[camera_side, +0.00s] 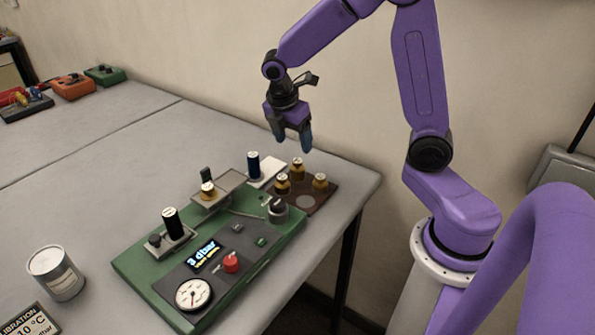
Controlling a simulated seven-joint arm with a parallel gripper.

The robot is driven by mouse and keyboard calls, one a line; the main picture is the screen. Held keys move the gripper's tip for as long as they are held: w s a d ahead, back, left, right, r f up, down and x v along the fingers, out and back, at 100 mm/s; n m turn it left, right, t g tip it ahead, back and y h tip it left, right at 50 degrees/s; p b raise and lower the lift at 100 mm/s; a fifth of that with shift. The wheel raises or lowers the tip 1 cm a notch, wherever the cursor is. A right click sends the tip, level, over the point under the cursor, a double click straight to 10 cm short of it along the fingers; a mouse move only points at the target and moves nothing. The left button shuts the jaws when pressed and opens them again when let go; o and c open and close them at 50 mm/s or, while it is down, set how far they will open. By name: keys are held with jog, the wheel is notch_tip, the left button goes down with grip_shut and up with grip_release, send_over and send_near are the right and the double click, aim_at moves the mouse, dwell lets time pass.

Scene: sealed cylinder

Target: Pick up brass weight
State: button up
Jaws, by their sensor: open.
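Three brass weights stand on a brown board at the table's right edge: a back one (297,169), a left one (282,184) and a right one (320,183). Another brass weight (208,190) sits on the raised plate (232,184) of the green apparatus. My gripper (292,136) is open and empty, pointing down. It hangs above and behind the brown board (325,202), apart from the weights.
The green apparatus (140,262) carries a dial gauge (194,294), a red knob (231,262), a display (203,253) and a black cylinder (173,223). A dark blue cylinder (253,165) stands left of the weights. A metal can (55,272) stands front left.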

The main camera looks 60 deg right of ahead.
aim_at(298, 160)
jog(key=x, duration=1)
jog(key=shift+a+f, duration=0.15)
jog(key=shift+a, duration=0.15)
grip_shut()
jog(key=shift+r, duration=0.75)
jog(key=s+a+r, duration=0.2)
jog(key=s+r, duration=0.9)
jog(key=s, duration=0.2)
jog(key=shift+s+a+r, duration=0.2)
jog(key=shift+s+r, duration=0.15)
jog(key=shift+s, duration=0.05)
